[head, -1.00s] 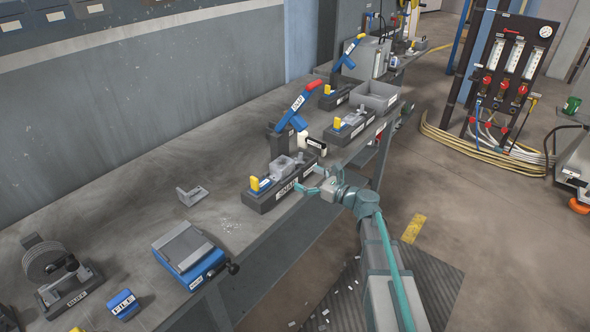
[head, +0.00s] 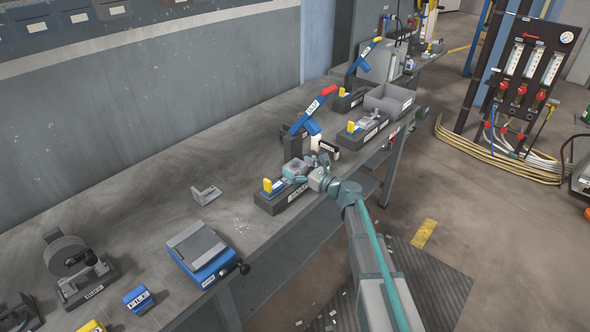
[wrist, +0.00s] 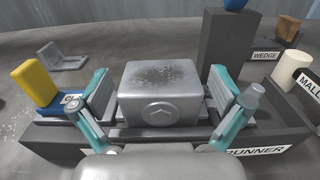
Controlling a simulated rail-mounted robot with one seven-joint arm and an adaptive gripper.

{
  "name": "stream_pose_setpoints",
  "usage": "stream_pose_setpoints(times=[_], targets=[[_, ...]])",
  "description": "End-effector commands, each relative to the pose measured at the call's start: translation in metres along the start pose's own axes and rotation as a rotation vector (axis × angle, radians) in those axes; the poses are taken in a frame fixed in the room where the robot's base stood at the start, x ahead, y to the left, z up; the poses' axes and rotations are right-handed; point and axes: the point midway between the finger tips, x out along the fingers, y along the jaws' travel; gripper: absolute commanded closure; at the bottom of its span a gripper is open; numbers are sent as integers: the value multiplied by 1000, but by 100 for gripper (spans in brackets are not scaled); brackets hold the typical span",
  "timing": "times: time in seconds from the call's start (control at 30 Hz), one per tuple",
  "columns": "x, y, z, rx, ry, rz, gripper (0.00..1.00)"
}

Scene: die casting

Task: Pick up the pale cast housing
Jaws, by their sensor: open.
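The pale cast housing (wrist: 163,92), a grey metal block with a dark speckled patch on top and a round mark on its front, sits in the black fixture labelled "RUNNER" (wrist: 215,150). In the head view the housing (head: 292,166) is partly covered by my gripper (head: 302,173). In the wrist view my gripper (wrist: 160,96) is open, with one teal finger on each side of the housing. Gaps show between the fingers and the block, more clearly on the left.
A pale mallet (wrist: 290,68) lies right. A grey bracket (head: 206,194) lies on the bench.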

Motion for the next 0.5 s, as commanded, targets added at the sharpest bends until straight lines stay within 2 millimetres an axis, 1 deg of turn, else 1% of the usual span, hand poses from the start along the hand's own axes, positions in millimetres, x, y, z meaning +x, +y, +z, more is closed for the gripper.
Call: stream_pose_setpoints(times=[0.03,0.1,0.3,0.37,0.5], targets=[[7,-1,1,0,0,2,0],[10,0,0,0,0,1,0],[10,0,-1,0,0,0,0],[10,0,-1,0,0,0,8],[10,0,-1,0,0,0,32]])
